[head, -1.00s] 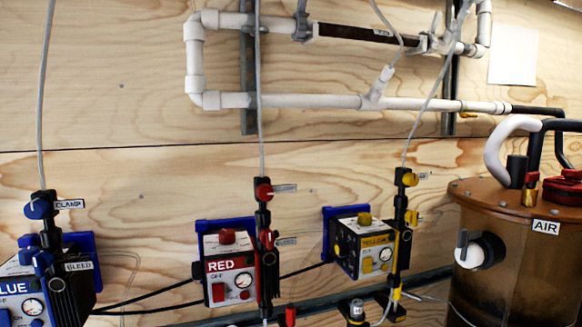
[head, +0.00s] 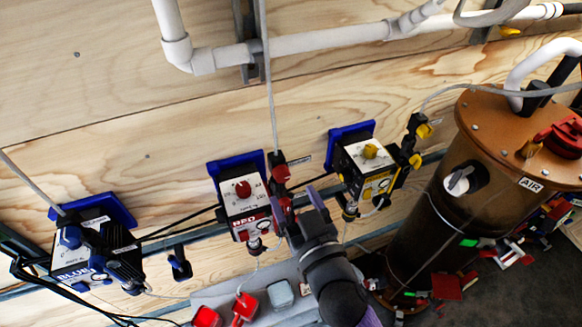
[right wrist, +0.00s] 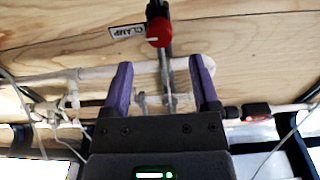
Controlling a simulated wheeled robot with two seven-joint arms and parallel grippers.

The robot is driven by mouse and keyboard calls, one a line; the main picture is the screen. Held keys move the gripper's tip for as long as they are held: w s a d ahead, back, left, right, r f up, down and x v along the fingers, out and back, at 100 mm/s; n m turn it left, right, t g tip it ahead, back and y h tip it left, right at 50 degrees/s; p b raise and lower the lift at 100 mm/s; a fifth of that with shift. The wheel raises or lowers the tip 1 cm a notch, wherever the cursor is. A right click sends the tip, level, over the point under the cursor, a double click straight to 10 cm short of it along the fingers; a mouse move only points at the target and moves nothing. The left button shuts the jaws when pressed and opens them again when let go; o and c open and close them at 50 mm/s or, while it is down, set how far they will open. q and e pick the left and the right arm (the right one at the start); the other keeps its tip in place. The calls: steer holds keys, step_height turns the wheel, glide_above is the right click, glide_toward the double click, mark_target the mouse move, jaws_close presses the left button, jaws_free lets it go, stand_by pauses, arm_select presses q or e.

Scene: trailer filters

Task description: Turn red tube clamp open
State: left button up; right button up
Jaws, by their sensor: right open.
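The red clamp knob (head: 280,173) sits at the top of the black fitting beside the RED box (head: 240,205), with a grey tube rising above it. In the right wrist view the round red knob (right wrist: 158,32) shows a white mark and has a CLAMP label (right wrist: 127,31) at its left. My right gripper (head: 296,199) comes up from below in the head view, its purple fingers just below the knob. In the right wrist view the fingers (right wrist: 160,68) are apart with nothing between them, and the knob lies beyond their tips. My right gripper hides the lower fitting. My left gripper is not in view.
The BLUE box (head: 85,260) is at the left and the yellow box (head: 370,165) is right of the gripper. The brown AIR tank (head: 430,215) stands at the right. White pipes (head: 300,43) run along the plywood wall. Red parts (head: 445,287) lie on the floor.

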mark_target(284, 178)
steer(key=x, duration=0.4)
steer(key=shift+w+a, duration=0.15)
steer(key=shift+w, duration=0.25)
jaws_close()
